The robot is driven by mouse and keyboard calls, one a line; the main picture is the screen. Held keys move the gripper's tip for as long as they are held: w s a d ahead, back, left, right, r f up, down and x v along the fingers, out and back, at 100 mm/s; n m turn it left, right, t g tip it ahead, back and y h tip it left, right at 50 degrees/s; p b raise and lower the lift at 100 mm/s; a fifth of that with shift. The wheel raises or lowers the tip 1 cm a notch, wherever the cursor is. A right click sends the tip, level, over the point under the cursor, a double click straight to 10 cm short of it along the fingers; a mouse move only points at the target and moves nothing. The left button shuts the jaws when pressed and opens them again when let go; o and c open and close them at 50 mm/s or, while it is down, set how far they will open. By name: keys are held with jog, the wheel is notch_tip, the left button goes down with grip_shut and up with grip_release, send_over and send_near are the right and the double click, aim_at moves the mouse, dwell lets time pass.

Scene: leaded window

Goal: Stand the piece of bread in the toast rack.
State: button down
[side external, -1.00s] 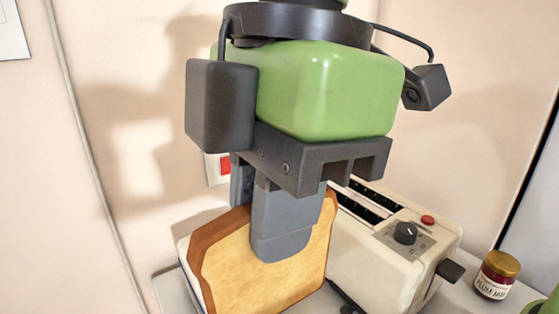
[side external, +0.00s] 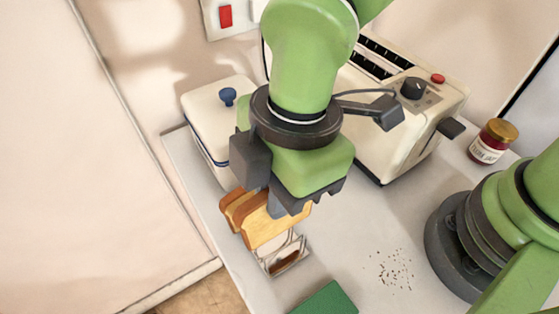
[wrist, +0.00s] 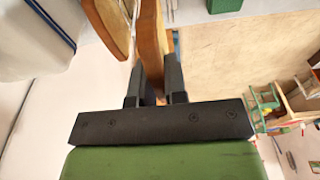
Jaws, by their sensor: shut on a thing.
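My gripper (side external: 277,205) is shut on a piece of bread (side external: 270,232), a tan slice with brown crust, held upright on edge. In the wrist view the slice (wrist: 152,40) stands between the two fingers (wrist: 157,88). The toast rack (side external: 283,255), of thin metal, shows just below and in front of the slice. Its back part is hidden by bread and gripper. I cannot tell whether the held slice's lower edge is in a slot. A second slice (side external: 236,208) stands close behind the held one, with a narrow gap in the wrist view (wrist: 110,22).
A white box with a blue knob (side external: 212,115) stands behind the bread. A cream toaster (side external: 395,120) and a jam jar (side external: 493,141) are at the back right. A green object (side external: 326,300) lies at the front. Crumbs (side external: 392,270) dot the clear counter right of the rack.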

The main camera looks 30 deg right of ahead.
aim_at(279, 222)
jog(key=shift+f, duration=3.55)
jog(key=c, duration=1.1)
grip_release()
jog(key=r, duration=0.3)
jog(key=d+r, duration=0.1)
jog(key=r, duration=0.5)
jog(key=shift+d+r, duration=0.25)
jog(key=shift+r, duration=0.15)
